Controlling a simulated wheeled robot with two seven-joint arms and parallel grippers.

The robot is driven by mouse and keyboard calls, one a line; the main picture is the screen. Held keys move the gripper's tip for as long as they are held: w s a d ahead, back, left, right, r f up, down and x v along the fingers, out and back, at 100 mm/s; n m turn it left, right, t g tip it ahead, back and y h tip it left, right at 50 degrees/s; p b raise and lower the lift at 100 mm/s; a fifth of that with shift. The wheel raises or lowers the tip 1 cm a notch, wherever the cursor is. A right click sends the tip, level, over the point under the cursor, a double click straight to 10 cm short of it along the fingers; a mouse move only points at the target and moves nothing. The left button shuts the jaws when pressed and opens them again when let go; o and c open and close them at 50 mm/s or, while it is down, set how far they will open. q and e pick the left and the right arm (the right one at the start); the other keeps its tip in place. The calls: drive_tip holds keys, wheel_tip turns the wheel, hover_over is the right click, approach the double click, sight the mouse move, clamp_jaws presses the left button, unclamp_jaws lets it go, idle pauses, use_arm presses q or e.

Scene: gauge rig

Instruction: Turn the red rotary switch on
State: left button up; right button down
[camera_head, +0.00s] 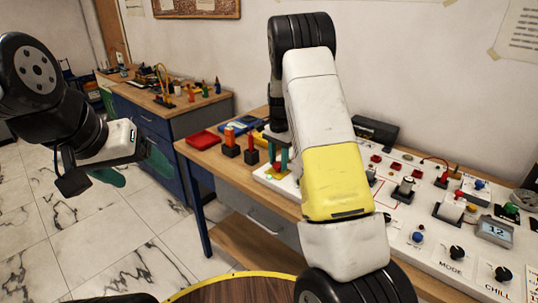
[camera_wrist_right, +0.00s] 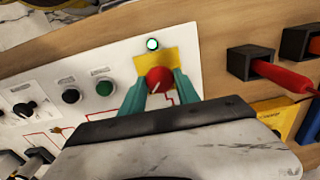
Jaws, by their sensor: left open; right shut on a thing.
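The red rotary switch (camera_wrist_right: 158,79) is a round red knob on a yellow plate (camera_wrist_right: 171,60), seen in the right wrist view. Its short white mark points to the lower left of that picture. A small green lamp (camera_wrist_right: 152,44) just above the plate glows brightly. My right gripper (camera_wrist_right: 159,88) has its teal fingers on either side of the knob and is shut on it. In the head view the right gripper (camera_head: 278,156) is at the panel's left end, and the knob is hidden there. My left gripper (camera_head: 92,184) is open and empty, over the floor at left.
The white panel (camera_head: 405,236) carries several other knobs, buttons and a display. In the wrist view, a black button (camera_wrist_right: 71,96) and green button (camera_wrist_right: 104,88) sit left of the switch. Black blocks with red pegs (camera_wrist_right: 250,62) stand close on its right. A red tray (camera_head: 204,139) lies further left.

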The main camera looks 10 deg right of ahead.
sight(278, 164)
drive_tip(key=shift+r, duration=0.1)
drive_tip(key=c, duration=0.9)
unclamp_jaws()
drive_tip(key=shift+r, duration=3.85)
drive_tip(key=shift+r, duration=0.1)
